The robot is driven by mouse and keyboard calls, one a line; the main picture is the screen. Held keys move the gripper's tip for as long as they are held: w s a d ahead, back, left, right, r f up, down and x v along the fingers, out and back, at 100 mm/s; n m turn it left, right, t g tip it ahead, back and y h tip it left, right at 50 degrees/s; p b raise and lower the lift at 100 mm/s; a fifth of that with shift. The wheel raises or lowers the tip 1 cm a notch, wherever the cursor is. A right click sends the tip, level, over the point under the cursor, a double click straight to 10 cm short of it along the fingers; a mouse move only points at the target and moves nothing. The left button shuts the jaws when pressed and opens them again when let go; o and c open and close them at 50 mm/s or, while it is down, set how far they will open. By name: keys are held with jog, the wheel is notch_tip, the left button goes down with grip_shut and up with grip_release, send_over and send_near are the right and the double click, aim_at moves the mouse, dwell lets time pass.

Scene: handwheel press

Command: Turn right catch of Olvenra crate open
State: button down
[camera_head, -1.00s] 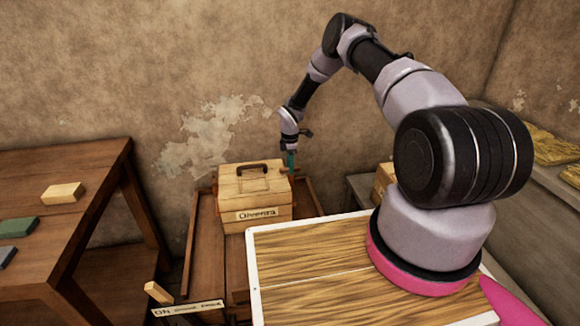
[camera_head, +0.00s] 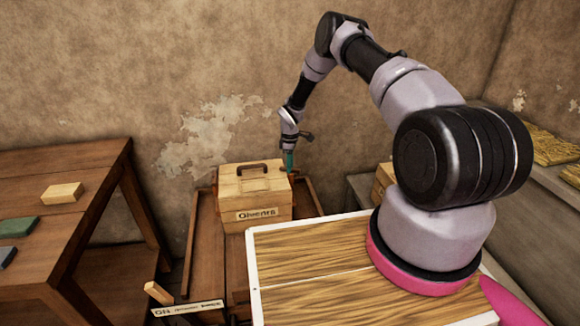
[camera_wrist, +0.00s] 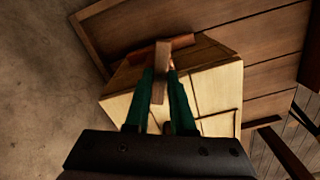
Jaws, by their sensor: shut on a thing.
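The Olvenra crate (camera_head: 255,197) is a pale wooden box with a dark handle on its lid and a name label on its front. It stands on a brown wooden stand in the head view. My gripper (camera_head: 290,168) is at the crate's right side, pointing down. In the wrist view the green fingers of my gripper (camera_wrist: 160,90) are shut on a narrow wooden piece, seemingly the right catch (camera_wrist: 162,60), at the crate's edge. The crate (camera_wrist: 205,95) shows behind the fingers. The head view hides most of the catch.
A brown table (camera_head: 95,165) with several small blocks stands at the left. A grey shelf (camera_head: 540,190) runs along the right wall. The brown stand (camera_head: 205,235) under the crate has a wooden lever and a label at its front left. The wall is close behind.

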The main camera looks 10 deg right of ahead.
jog(key=m, duration=1.3)
dwell(0.5)
jog(key=c, duration=0.8)
grip_release()
jog(key=shift+o, duration=0.2)
notch_tip(320, 180, up, 11)
